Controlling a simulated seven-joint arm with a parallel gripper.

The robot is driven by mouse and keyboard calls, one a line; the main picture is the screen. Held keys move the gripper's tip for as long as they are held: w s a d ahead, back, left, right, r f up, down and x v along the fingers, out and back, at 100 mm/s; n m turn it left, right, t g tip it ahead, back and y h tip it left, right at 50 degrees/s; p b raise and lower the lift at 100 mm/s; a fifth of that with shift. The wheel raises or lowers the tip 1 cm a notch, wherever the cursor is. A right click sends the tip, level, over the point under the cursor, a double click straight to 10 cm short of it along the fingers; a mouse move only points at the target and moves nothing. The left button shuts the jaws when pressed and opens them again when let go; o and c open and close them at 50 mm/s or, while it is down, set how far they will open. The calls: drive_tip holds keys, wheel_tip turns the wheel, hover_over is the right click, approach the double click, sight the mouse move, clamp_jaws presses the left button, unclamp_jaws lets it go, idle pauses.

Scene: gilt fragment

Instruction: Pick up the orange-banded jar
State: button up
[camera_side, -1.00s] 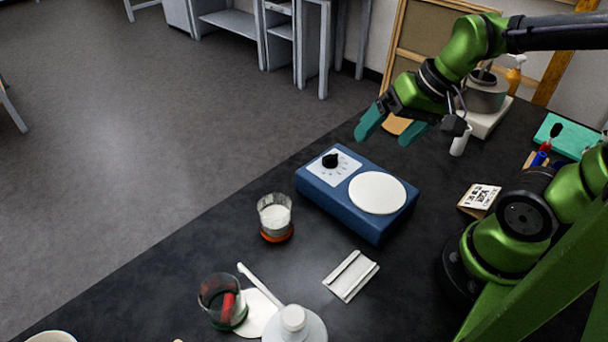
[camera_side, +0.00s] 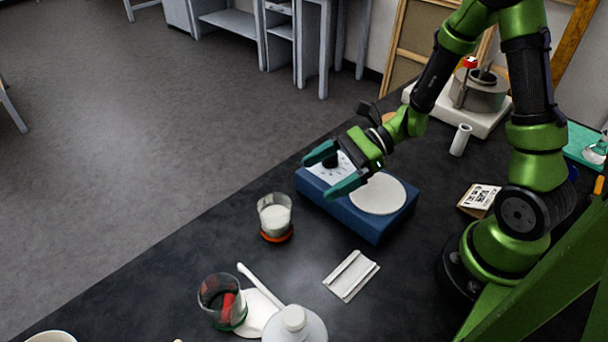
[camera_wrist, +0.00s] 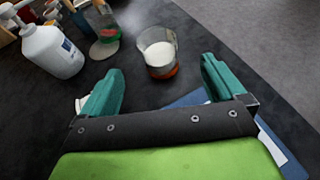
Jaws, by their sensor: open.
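The orange-banded jar (camera_side: 275,217) is a clear glass with white contents and an orange band at its base. It stands upright on the dark bench, left of the blue hotplate device. My gripper (camera_side: 333,170) is open and empty above the blue device, with teal fingers pointing left toward the jar's side of the bench. In the wrist view the jar (camera_wrist: 159,54) stands ahead of my gripper (camera_wrist: 164,84), beyond the fingertips and nearer the right one in the picture. No finger touches it.
The blue device (camera_side: 352,212) with a white round plate lies under my gripper. The bench around the jar is clear.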

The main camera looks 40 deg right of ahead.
hover_over(267, 212)
drive_tip(key=s+d, duration=0.3)
drive_tip(key=s, duration=0.1)
wheel_tip(267, 212, down, 3)
drive_tip(key=shift+w+f, duration=0.1)
drive_tip(key=shift+f, duration=0.1)
drive_tip(key=shift+s+x, duration=0.15)
drive_tip(key=shift+x, duration=1.2)
drive_tip(key=shift+s+x, duration=0.15)
drive_tip(key=shift+x, duration=1.2)
drive_tip(key=c, duration=1.1)
drive_tip(key=shift+c, duration=0.5)
drive_tip(key=shift+r, duration=0.1)
